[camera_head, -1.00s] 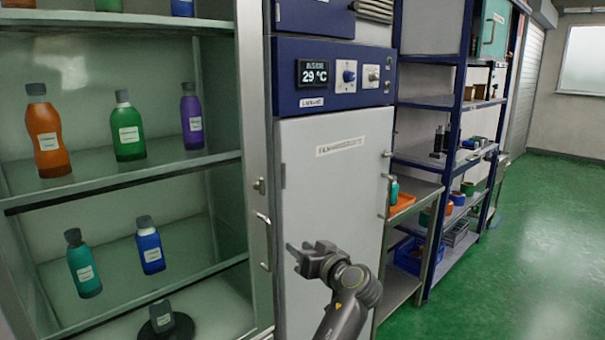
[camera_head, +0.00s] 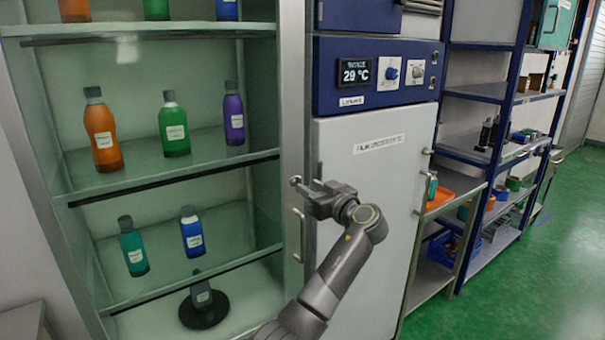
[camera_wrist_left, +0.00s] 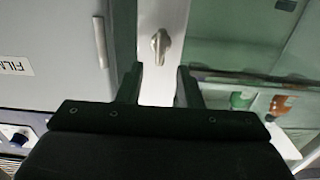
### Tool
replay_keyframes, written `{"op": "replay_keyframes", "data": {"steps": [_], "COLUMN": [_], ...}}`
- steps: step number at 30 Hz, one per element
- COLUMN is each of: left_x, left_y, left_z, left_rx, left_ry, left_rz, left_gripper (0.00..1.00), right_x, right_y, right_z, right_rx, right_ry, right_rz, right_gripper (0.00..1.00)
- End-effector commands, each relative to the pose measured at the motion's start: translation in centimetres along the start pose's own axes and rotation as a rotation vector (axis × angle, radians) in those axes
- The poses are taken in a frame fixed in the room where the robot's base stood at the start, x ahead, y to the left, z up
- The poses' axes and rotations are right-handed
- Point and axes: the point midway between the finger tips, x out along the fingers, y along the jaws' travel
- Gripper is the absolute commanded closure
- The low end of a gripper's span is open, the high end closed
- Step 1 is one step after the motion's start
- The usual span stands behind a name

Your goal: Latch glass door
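The glass-fronted cabinet has a pale metal door frame (camera_head: 291,120) on its right side, standing against the grey appliance. A small metal latch knob (camera_head: 295,180) sits on this frame, above a vertical bar handle (camera_head: 299,235). My left gripper (camera_head: 308,187) is at the height of the latch, just to its right in the head view. In the left wrist view the latch (camera_wrist_left: 160,45) lies ahead, between the lines of the two spread fingers (camera_wrist_left: 158,78), with nothing held. Whether a finger touches it cannot be told. My right gripper is not in view.
Bottles such as the orange one (camera_head: 102,130) stand on the cabinet shelves. The grey appliance door (camera_head: 370,190) with its own handle (camera_head: 424,185) is close behind my arm. A blue shelving rack (camera_head: 490,150) stands to the right, with clear green floor (camera_head: 540,270) beyond.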

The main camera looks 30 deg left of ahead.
Motion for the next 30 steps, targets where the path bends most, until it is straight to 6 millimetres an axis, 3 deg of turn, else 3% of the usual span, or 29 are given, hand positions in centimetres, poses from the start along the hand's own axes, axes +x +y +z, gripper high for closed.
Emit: {"op": "replay_keyframes", "data": {"steps": [3,9,20,27,30], "left_x": [2.2,4.1,4.5,4.5,4.5], "left_y": [-0.1,0.0,0.0,0.0,0.0], "left_z": [-0.4,-0.1,0.1,0.1,0.1], "left_rx": [0.002,0.001,-0.001,-0.001,-0.001], "left_ry": [0.000,0.000,-0.001,-0.001,-0.001], "left_rz": [-0.003,0.000,0.000,0.000,0.001], "left_gripper": [0.67,0.67,0.67,0.99,1.00], "right_x": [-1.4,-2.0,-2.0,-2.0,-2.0], "right_y": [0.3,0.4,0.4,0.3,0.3], "right_z": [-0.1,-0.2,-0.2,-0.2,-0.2], "right_rx": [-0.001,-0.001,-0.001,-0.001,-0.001], "right_ry": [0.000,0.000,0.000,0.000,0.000], "right_rz": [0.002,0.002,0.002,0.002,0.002], "right_gripper": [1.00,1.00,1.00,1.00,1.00]}}
